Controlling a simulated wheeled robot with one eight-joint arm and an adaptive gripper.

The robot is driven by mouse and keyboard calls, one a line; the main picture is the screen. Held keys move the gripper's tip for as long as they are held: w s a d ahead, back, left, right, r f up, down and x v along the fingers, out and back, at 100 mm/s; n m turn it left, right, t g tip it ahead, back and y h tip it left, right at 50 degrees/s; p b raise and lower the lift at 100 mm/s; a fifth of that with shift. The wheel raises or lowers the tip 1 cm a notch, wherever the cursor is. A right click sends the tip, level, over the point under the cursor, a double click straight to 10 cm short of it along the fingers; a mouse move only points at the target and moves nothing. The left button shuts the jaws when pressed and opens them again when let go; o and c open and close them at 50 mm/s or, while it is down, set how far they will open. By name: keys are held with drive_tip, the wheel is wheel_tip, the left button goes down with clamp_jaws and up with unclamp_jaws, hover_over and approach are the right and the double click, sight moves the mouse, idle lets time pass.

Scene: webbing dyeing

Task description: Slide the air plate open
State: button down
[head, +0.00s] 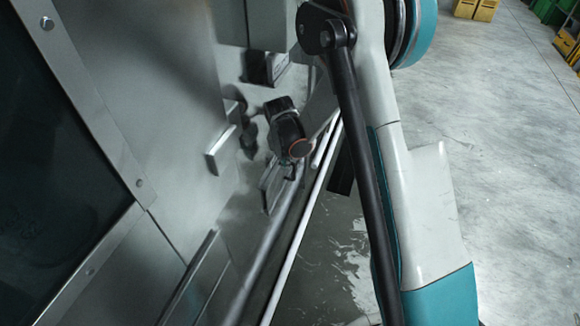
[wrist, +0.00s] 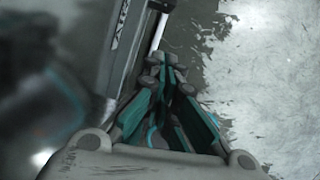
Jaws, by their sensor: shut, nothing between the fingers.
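My gripper (wrist: 165,66) is shut and empty in the wrist view. Its dark, teal-edged fingers meet beside a grey panel edge and a pale rod (wrist: 158,32). In the head view my arm crosses the right-centre, and I cannot make out the fingertips there. I cannot tell for certain which part is the air plate. A small pale raised plate (head: 221,150) stands out from the grey machine face (head: 160,90) in the head view. My gripper is not seen touching it.
A dark framed window (head: 45,150) fills the machine's left side. A black fitting with a copper-coloured disc (head: 290,130) is right of the small plate. Long pale rails (head: 305,225) run below. Wet, stained floor (head: 340,265) lies beside them; open concrete (head: 500,130) is at the right.

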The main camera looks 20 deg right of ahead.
drive_tip(key=w+d+f+b, duration=0.3)
drive_tip(key=w+f+b, duration=0.2)
drive_tip(key=f, duration=0.5)
drive_tip(key=shift+w+f+b, duration=0.15)
drive_tip(key=shift+w+b, duration=0.1)
drive_tip(key=shift+b, duration=0.05)
